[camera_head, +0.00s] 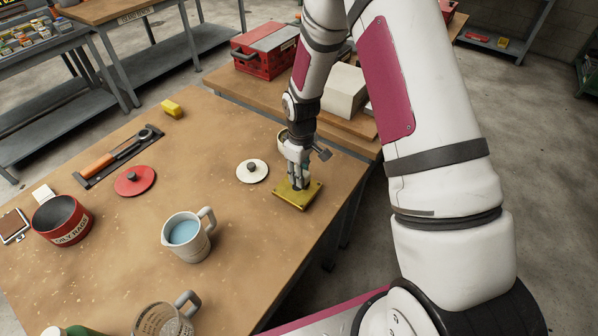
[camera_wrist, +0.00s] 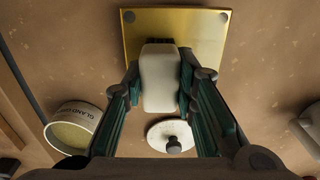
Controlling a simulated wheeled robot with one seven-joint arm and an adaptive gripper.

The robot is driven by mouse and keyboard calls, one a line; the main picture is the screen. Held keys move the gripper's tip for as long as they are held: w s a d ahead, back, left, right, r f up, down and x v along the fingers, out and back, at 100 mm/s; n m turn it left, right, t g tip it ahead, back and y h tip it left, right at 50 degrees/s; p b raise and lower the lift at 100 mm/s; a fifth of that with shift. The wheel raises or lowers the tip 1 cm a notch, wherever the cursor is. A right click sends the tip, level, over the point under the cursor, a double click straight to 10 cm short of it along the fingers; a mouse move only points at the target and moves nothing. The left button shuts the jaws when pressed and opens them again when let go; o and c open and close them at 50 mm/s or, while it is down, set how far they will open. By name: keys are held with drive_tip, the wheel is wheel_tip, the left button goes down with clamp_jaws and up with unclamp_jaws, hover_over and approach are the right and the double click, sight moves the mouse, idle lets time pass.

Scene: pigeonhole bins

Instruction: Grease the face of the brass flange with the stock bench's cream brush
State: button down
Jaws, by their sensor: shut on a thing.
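The brass flange (camera_head: 297,196) is a square yellow metal plate lying flat near the right edge of the bench. It fills the top middle of the wrist view (camera_wrist: 205,38). My gripper (camera_head: 298,172) points down over it. In the wrist view my gripper (camera_wrist: 160,85) is shut on the cream brush (camera_wrist: 159,72), whose pale block sits between the fingers and overlaps the flange's near part. The brush's lower end is hidden, so I cannot tell whether it touches the flange. An open tin marked "GLAND" (camera_wrist: 75,125) stands close by, with a white knobbed lid (camera_head: 252,172) beside it.
A jug of blue liquid (camera_head: 188,236), a red lid (camera_head: 135,181), a red "OILY RAGS" tin (camera_head: 62,220), an orange-handled tool (camera_head: 110,160) and a yellow block (camera_head: 171,107) stand on the bench. A red toolbox (camera_head: 268,52) is behind. Bench between flange and jug is clear.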

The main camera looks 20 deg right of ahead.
drive_tip(key=shift+s+d, duration=0.35)
drive_tip(key=shift+s, duration=0.3)
drive_tip(key=shift+w+a+r+b, duration=0.1)
drive_tip(key=shift+w+a+b, duration=0.1)
drive_tip(key=shift+w+a, duration=0.3)
drive_tip(key=shift+w+a+b, duration=0.2)
drive_tip(key=shift+w, duration=0.45)
drive_tip(key=shift+s+d+p, duration=0.3)
drive_tip(key=shift+s+d, duration=0.05)
drive_tip(key=shift+s, duration=0.2)
drive_tip(key=shift+s+d+p, duration=0.25)
drive_tip(key=shift+s+d, duration=0.1)
drive_tip(key=shift+s, duration=0.2)
drive_tip(key=shift+w, duration=0.1)
drive_tip(key=shift+r, duration=0.85)
